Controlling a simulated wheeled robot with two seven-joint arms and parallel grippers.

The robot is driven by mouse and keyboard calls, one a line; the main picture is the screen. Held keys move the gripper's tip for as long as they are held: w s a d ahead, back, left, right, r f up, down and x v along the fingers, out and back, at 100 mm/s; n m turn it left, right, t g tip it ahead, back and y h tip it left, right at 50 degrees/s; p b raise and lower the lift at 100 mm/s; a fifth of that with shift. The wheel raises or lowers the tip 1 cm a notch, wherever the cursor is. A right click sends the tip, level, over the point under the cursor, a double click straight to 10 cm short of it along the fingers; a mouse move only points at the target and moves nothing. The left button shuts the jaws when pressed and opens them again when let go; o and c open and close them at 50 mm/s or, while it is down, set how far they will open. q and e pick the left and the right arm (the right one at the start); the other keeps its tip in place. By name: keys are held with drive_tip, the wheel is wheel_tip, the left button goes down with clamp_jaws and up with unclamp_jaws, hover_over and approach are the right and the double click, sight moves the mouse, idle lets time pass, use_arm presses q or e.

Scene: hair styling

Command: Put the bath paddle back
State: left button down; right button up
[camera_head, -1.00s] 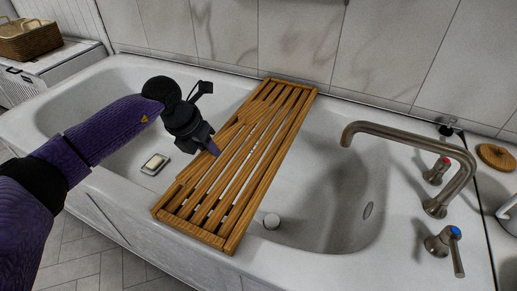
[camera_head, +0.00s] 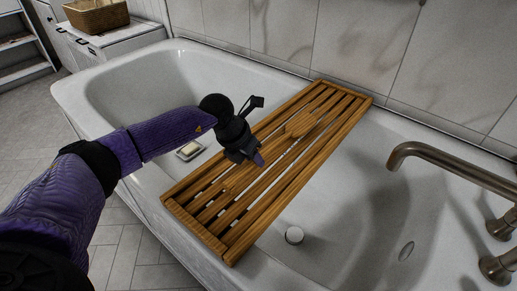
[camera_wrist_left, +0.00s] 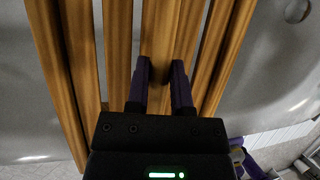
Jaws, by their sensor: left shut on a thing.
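The wooden bath paddle (camera_head: 302,122) lies over the slatted wooden bath rack (camera_head: 183,213), its broad end toward the far wall. The rack lies across the white bathtub. My left gripper (camera_head: 256,160) is just above the rack's middle, shut on the paddle's handle. In the left wrist view my left gripper (camera_wrist_left: 160,82) has a finger on each side of the wooden handle (camera_wrist_left: 160,62), with rack slats on both sides. I cannot tell whether the paddle touches the slats. My right gripper is not in view.
The white bathtub (camera_head: 110,90) surrounds the rack. A metal tap (camera_head: 450,165) stands at the right. A wicker basket (camera_head: 97,16) is on a cabinet at the back left.

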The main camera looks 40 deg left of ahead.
use_arm(q)
drive_tip(key=shift+f, duration=0.55)
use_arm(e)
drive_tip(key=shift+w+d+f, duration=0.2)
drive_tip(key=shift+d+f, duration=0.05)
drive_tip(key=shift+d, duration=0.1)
use_arm(q)
drive_tip(key=c, duration=0.5)
unclamp_jaws()
drive_tip(key=shift+f, duration=0.1)
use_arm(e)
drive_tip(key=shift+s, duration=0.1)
use_arm(q)
drive_tip(key=shift+s+r, duration=0.1)
drive_tip(key=shift+r, duration=0.15)
drive_tip(key=p+v, duration=0.6)
drive_tip(key=v, duration=0.3)
drive_tip(key=shift+s+a, duration=0.2)
drive_tip(key=shift+a, duration=0.1)
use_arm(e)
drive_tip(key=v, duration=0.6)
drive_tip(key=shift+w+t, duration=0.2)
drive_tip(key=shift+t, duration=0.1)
